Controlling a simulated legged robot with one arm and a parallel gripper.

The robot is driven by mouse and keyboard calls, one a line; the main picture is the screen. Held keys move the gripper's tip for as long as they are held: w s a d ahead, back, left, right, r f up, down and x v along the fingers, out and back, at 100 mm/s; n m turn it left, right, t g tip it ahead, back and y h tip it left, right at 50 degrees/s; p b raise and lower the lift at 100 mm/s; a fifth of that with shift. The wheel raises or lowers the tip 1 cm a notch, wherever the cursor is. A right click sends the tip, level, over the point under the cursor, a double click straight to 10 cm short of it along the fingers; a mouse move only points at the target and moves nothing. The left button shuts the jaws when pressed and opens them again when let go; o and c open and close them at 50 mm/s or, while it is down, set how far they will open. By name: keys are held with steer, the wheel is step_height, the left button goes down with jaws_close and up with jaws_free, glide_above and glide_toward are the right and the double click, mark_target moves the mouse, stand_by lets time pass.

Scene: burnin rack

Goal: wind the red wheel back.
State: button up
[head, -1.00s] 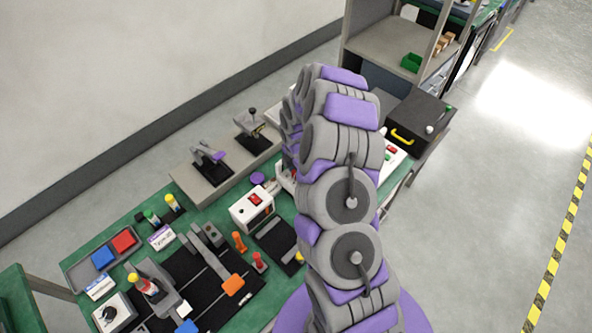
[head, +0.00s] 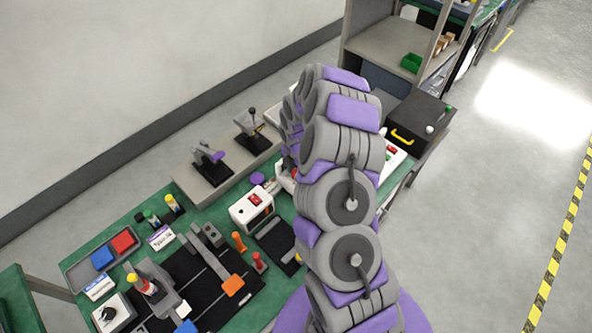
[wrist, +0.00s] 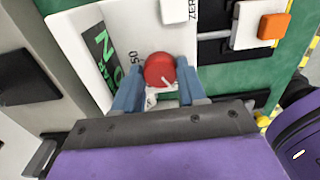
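The red wheel (wrist: 160,70) shows in the wrist view as a small round red knob with a white mark near its lower edge. It sits on a white panel (wrist: 130,25) with a dark scale strip and green lettering. My gripper (wrist: 160,76) has its two blue fingers on the left and right sides of the wheel, with no clear gap on either side. It appears shut on the wheel. In the head view my arm hides the gripper and the wheel.
A white box with a red switch (head: 252,208) stands on the green bench near my arm. Two levers (head: 211,165) (head: 252,130) stand on the raised shelf behind. A black box with a yellow handle (head: 418,127) is at the right. An orange block (wrist: 274,26) is at upper right in the wrist view.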

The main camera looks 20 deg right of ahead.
mark_target(296, 171)
steer(key=shift+o, duration=0.8)
steer(key=shift+w, duration=0.1)
step_height(296, 171, up, 17)
steer(key=p, duration=0.1)
steer(key=shift+r, duration=0.15)
